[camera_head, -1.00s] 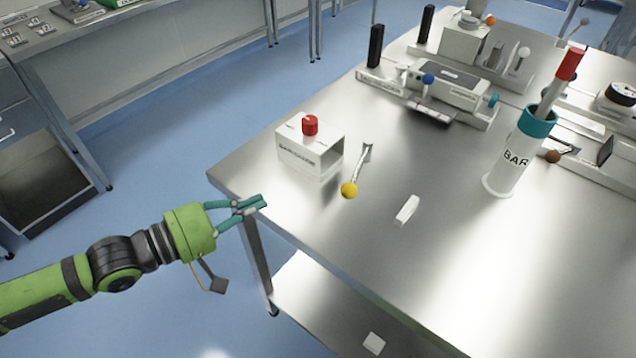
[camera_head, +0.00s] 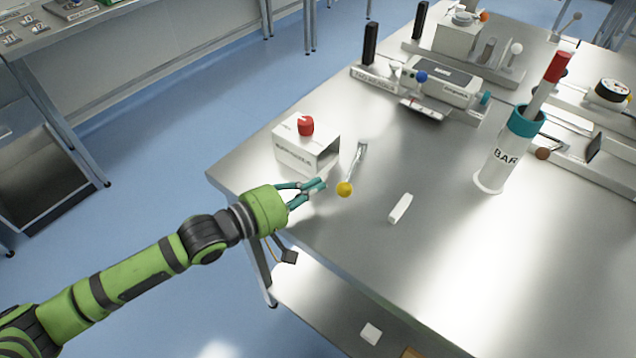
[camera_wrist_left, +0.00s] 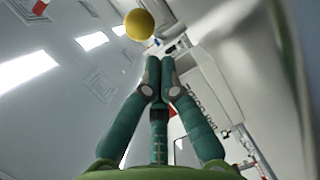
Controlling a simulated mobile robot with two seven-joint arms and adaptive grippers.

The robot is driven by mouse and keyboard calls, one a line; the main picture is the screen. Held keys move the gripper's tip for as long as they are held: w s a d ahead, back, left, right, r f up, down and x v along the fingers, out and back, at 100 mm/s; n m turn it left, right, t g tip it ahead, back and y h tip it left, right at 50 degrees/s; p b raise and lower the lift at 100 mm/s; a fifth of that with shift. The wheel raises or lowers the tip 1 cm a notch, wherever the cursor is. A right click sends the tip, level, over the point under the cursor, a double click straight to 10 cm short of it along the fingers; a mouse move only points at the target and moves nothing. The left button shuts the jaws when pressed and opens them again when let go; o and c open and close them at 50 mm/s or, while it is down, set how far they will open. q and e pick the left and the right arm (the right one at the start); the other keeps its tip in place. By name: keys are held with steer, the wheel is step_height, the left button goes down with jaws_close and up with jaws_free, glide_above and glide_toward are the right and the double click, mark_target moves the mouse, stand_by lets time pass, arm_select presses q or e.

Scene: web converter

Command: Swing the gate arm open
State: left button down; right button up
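The gate arm (camera_head: 356,165) is a thin metal bar on the table with a yellow ball (camera_head: 344,189) at its near end. It stands just right of a white box with a red knob. My left gripper (camera_head: 320,185) has its teal fingers together and empty, a little left of the yellow ball and apart from it. In the left wrist view the yellow ball (camera_wrist_left: 139,24) is just beyond the closed fingertips (camera_wrist_left: 160,66), slightly to the left. My right gripper is not in view.
The white box (camera_head: 306,151) with the red knob (camera_head: 306,125) stands close behind my left fingers. A small white block (camera_head: 400,208) lies right of the ball. A white BAR cylinder (camera_head: 504,160) stands farther right. Bare steel table (camera_head: 440,240) lies in front.

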arm_select(q)
steer(key=shift+s+d, duration=0.1)
steer(key=shift+d, duration=0.45)
steer(key=shift+f, duration=0.15)
steer(key=shift+d, duration=0.15)
steer(key=d+p, duration=0.1)
steer(key=s+d+p, duration=0.1)
steer(key=d+p, duration=0.1)
steer(key=s+d+p, duration=0.1)
steer(key=d, duration=0.1)
steer(key=shift+s+d+r+p, duration=0.2)
steer(key=shift+s+p, duration=0.05)
steer(key=shift+p, duration=0.05)
steer(key=shift+d+f, duration=0.15)
